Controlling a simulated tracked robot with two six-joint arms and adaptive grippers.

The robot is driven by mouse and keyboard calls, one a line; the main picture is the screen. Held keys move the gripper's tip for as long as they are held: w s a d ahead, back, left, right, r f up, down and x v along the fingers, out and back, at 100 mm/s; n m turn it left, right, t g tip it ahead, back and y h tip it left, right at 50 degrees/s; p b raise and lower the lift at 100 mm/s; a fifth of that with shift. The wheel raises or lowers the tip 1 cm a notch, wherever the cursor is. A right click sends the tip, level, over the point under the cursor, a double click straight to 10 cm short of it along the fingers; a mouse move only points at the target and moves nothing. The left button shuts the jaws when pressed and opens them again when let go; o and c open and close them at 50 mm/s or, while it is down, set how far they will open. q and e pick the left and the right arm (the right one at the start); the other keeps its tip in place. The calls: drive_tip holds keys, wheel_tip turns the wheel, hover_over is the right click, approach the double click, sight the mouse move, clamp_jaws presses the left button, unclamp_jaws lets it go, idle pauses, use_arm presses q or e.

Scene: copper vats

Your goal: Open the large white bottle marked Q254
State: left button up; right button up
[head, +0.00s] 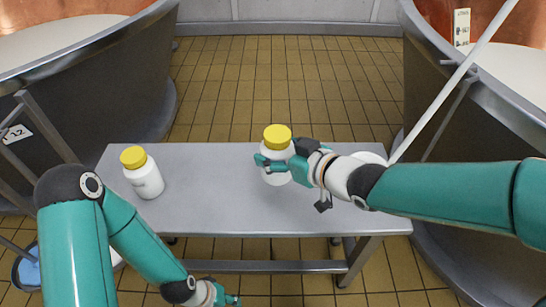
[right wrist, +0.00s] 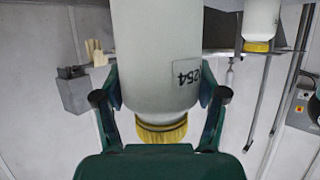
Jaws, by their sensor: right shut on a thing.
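The cap is on. My right gripper (head: 272,163) is shut on this bottle's body below the cap, one finger on each side. I cannot tell whether its base touches the bench. My left gripper (head: 226,298) is low at the bottom edge, before the bench and away from the bottle; its fingers are partly cut off.
A second white bottle (head: 147,180) with a yellow cap stands on the bench's left part; its marking is unreadable. Copper vats with grey rims (head: 90,65) stand left and right. A pale pole (head: 455,80) slants at right. The bench between the bottles is clear.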

wheel_tip(320, 180, up, 14)
drive_tip(key=p, duration=0.8)
drive_tip(key=o, duration=0.9)
drive_tip(key=c, duration=1.1)
